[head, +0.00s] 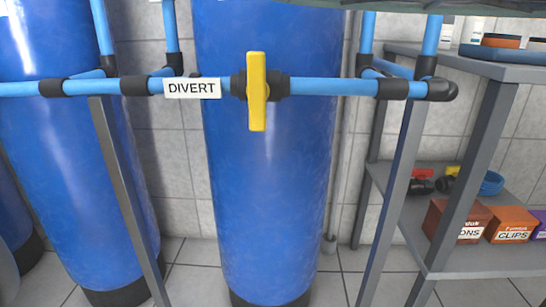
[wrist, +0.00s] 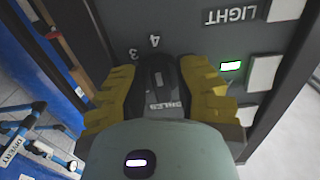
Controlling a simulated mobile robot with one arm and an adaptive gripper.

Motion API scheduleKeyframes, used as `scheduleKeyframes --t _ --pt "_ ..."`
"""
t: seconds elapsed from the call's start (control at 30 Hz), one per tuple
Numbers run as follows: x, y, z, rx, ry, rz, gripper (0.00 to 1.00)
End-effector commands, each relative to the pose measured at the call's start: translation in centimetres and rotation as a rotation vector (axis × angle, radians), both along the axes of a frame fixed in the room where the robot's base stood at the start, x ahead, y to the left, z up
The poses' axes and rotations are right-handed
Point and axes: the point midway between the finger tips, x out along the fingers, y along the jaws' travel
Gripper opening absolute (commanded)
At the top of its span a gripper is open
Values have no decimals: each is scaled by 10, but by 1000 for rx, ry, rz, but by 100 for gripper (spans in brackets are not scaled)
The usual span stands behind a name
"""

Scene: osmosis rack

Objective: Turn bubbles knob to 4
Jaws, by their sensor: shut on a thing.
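The bubbles knob (wrist: 158,78) is black and sits on a dark grey panel in the wrist view. Part of its label, ending in "BLES", shows beside it. The numbers 4 (wrist: 154,41) and 3 (wrist: 134,54) stand on the panel just above the knob and to its upper left. The knob's top end lies close below the 4; its exact pointer setting I cannot tell. My gripper (wrist: 157,88) has yellow-padded fingers shut on the knob, one on each side. The lower part of the knob is hidden by my gripper's body. Neither knob nor gripper shows in the head view.
Right of the knob are an upside-down LIGHT label (wrist: 229,16), a lit green indicator (wrist: 231,66) and pale switches (wrist: 264,72). The head view shows blue tanks (head: 268,190), a pipe with a yellow DIVERT handle (head: 257,92), and a grey shelf (head: 490,262) with boxes.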

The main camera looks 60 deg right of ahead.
Motion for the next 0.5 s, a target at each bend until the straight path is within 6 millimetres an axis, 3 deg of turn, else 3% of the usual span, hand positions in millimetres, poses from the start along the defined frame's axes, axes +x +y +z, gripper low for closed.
scheduleKeyframes --t 0.13,0.17,0.5 --pt "0 0 -5 -10 9 1 0" --pt "0 0 -5 -10 8 1 19" --pt "1 0 0 -2 -1 -1 54"
